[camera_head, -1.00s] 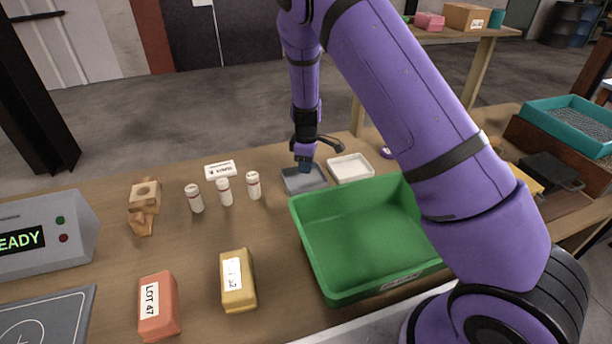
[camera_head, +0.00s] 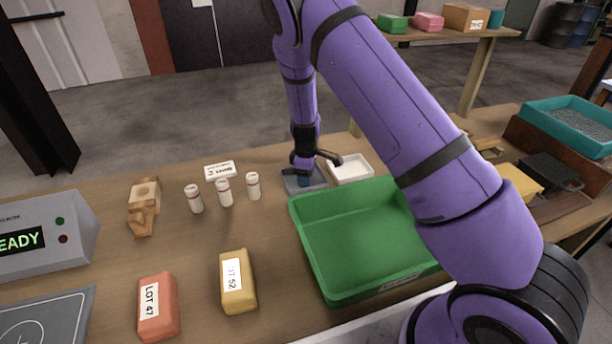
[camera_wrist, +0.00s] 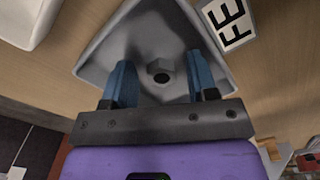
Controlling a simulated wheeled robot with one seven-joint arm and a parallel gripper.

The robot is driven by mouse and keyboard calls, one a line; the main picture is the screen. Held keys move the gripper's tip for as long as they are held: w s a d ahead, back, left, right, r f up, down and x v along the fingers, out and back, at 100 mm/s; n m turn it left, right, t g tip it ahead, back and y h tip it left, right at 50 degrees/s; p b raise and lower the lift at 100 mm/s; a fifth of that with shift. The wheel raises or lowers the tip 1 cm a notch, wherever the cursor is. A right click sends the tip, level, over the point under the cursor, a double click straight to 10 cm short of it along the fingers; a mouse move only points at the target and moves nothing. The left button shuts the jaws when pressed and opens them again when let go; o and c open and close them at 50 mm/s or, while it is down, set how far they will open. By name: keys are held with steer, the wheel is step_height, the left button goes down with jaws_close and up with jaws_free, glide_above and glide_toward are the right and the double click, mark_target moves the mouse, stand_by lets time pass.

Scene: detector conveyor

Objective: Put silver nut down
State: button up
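The silver nut (camera_wrist: 161,72) shows in the wrist view as a small grey piece with a dark hole. It appears to lie on the floor of the grey tray (camera_wrist: 108,62). My gripper (camera_wrist: 162,75) has its two blue fingers apart, one on each side of the nut, with a visible gap to it on both sides. In the head view my gripper (camera_head: 304,181) points down into the grey tray (camera_head: 289,183). The nut cannot be made out there.
A white tray (camera_head: 350,168) stands right beside the grey one. A large green bin (camera_head: 325,281) is in front. A label card (camera_head: 219,170) and several white bottles (camera_head: 224,192) stand to the left. The table's middle left is mostly clear.

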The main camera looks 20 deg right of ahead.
steer(key=shift+r, duration=0.1)
steer(key=s+d+r+m+t+y, duration=0.1)
steer(key=s+r+m, duration=0.15)
steer(key=r, duration=1.05)
steer(key=s+d+r+m, duration=0.1)
steer(key=s+r, duration=0.3)
steer(key=r, duration=0.9)
steer(key=s+d+r+m+t, duration=0.1)
steer(key=s+d+r+m, duration=0.15)
steer(key=s+r, duration=0.7)
steer(key=s+d+r+m+t, duration=0.1)
steer(key=s+r+m+t, duration=0.15)
steer(key=s+r, duration=0.65)
steer(key=s+f+m+h, duration=0.1)
steer(key=s+f+m, duration=0.1)
steer(key=s, duration=1.1)
steer(key=shift+s+d+m+t, duration=0.25)
steer(key=shift+d+m+t, duration=0.15)
steer(key=shift+m, duration=0.35)
steer(key=shift+f, duration=0.1)
